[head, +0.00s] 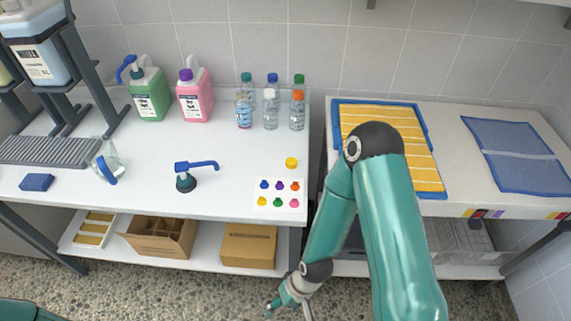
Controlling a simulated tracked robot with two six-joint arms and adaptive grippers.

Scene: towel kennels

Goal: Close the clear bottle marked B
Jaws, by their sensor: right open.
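Several small clear bottles stand in two rows at the back right of the white table. The back row has teal, blue and green caps. In the front row, one bottle (270,112) has a white top, one (297,114) an orange cap, and the left one (244,113) shows no clear coloured cap. The letters are too small to read, so I cannot tell which is B. A loose yellow cap (291,163) lies on the table. A white card (270,194) holds several coloured caps. My right gripper (288,304) is open, low in front of the table, far from the bottles. My left gripper is out of view.
A green jug (149,95) and a pink jug (194,96) stand left of the bottles. A blue pump head (190,172) stands mid-table; a spray bottle (108,163) is further left. Cardboard boxes (249,246) sit below. Blue-framed trays lie on the right table.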

